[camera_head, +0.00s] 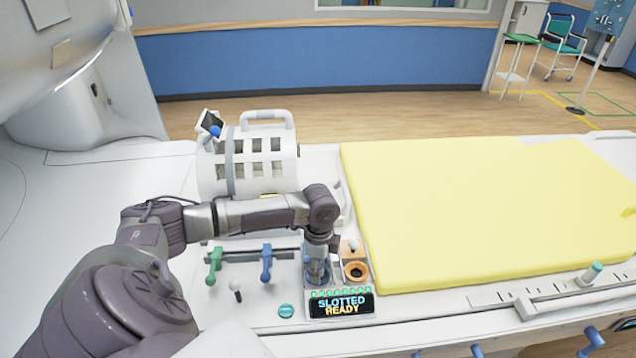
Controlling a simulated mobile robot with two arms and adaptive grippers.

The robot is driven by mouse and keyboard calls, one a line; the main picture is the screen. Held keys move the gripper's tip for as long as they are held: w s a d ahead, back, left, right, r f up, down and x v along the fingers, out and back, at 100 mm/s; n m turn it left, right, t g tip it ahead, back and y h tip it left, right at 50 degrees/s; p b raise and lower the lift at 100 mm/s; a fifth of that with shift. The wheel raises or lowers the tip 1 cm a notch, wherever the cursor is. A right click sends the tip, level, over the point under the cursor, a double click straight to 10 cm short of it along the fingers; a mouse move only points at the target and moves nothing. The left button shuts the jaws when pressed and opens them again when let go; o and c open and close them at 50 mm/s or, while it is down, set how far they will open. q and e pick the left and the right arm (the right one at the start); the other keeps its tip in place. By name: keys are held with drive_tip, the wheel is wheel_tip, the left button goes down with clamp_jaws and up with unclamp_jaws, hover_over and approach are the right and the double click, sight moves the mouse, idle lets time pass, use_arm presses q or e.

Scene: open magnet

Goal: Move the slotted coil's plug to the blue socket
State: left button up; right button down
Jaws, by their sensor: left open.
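The slotted coil (277,172) is a white cylinder with dark slots and a top handle, standing at the left behind my arm. My left gripper (318,272) points down over the left side of a small socket panel near the front edge. It is open. Blue shows around its fingers where the blue socket (309,262) lies, mostly covered by them. I cannot tell whether the plug is in that socket or touches the fingers. An orange ringed socket (356,271) beside it looks empty. The display (341,305) below reads "SLOTTED READY". My right gripper is not in view.
A green lever (214,264) and a blue lever (266,262) stand left of the panel, with a white-knobbed stick (236,288) and a teal button (286,311). A small white knob (352,246) sits behind the orange socket. A yellow mattress (480,205) fills the right.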

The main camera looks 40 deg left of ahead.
use_arm(q)
wheel_tip(320, 180, up, 12)
drive_tip(key=shift+r, duration=0.1)
idle(0.4)
idle(0.4)
